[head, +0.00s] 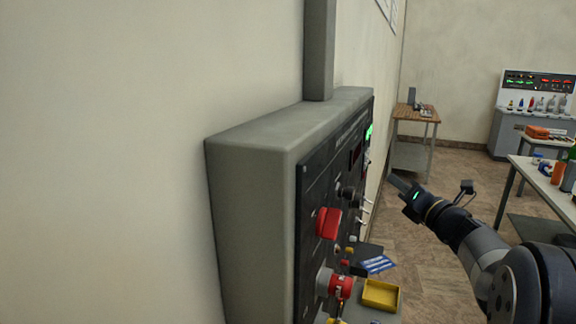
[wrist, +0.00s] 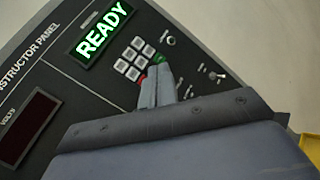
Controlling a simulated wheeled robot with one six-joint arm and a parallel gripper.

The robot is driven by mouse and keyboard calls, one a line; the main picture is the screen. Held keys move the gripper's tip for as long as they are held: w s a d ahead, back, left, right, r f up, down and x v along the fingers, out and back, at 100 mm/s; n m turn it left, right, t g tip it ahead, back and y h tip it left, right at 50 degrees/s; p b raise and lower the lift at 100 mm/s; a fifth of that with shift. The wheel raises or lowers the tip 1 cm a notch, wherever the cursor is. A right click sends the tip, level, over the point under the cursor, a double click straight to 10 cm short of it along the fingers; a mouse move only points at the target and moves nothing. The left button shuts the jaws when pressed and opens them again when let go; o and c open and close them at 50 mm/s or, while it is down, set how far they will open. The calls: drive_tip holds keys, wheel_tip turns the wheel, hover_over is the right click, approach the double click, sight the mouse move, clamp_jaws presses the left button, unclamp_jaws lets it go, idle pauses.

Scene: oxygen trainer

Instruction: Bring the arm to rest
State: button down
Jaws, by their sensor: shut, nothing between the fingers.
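My gripper (head: 396,184) is in the head view, in front of the wall-mounted instructor panel (head: 255,135) and apart from it. In the wrist view its fingers (wrist: 157,86) are together and empty, pointing at the panel face near a keypad (wrist: 131,60). The fingers partly hide a red and a green key at the keypad's edge. A green lit READY display (wrist: 104,34) shows above the keypad. A dark VOLTS display (wrist: 28,125) is at the left. My arm reaches in from the lower right of the head view.
A red switch (head: 328,223) and a red knob (head: 341,287) stick out of the panel. A yellow tray (head: 380,295) sits below. A table with bottles (head: 541,181) stands at the right, a small wooden-topped table (head: 416,112) at the back. Floor between is open.

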drive_tip(key=s+d, duration=0.2)
drive_tip(key=d, duration=0.3)
drive_tip(key=s+f+n+g+b, duration=0.1)
drive_tip(key=s+f+n, duration=0.35)
drive_tip(key=f, duration=0.75)
drive_tip(key=s+f+n+g+b, duration=0.1)
drive_tip(key=s+f+n+b, duration=0.15)
drive_tip(key=s+f, duration=0.7)
drive_tip(key=w+a+f+p, duration=0.1)
drive_tip(key=w, duration=0.5)
drive_tip(key=w+a+f+p, duration=0.1)
drive_tip(key=w+a+f, duration=0.1)
drive_tip(key=w, duration=0.4)
drive_tip(key=shift+w+a+f+h, duration=0.15)
drive_tip(key=shift+a+h, duration=0.1)
drive_tip(key=shift+h, duration=0.05)
